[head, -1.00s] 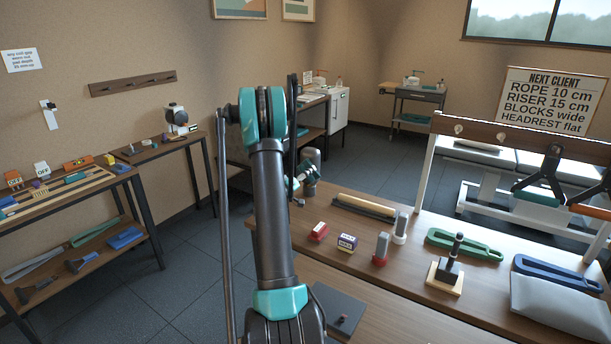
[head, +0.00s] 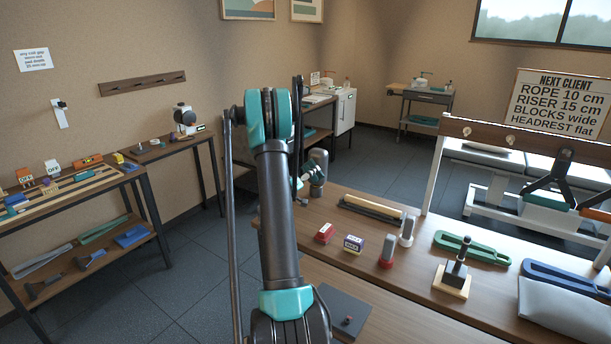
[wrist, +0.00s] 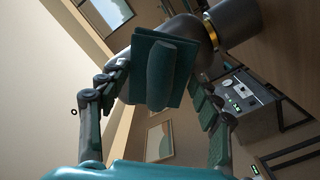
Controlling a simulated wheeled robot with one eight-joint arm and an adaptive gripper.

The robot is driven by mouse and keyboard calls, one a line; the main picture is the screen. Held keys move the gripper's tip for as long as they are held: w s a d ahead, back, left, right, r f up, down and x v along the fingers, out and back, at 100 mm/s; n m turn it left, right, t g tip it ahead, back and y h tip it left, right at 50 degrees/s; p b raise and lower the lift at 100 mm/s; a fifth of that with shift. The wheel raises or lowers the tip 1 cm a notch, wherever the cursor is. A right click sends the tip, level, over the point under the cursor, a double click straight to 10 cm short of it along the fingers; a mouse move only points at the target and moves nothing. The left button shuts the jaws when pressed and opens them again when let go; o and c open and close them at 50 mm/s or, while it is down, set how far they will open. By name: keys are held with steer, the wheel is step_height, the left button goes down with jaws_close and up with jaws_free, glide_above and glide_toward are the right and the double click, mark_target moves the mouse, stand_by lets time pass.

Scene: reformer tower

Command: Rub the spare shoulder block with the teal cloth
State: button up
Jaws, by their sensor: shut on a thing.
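In the wrist view my gripper (wrist: 163,78) is shut on a teal pad with a rounded roll across its front, which I take for the teal cloth (wrist: 168,72). A dark grey rounded part with a gold ring (wrist: 212,36) is close behind the cloth; I cannot tell whether they touch. In the head view my arm hides most of the gripper and cloth. A grey upright piece (head: 319,172) shows just right of my arm, at the bench's far left. I cannot tell for sure which thing is the spare shoulder block.
A side table with shelf stands left. Open floor (head: 185,265) lies between.

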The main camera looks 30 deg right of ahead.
steer(key=shift+s+d, duration=0.3)
steer(key=shift+s, duration=0.6)
steer(key=v, duration=0.6)
steer(key=shift+a, duration=0.15)
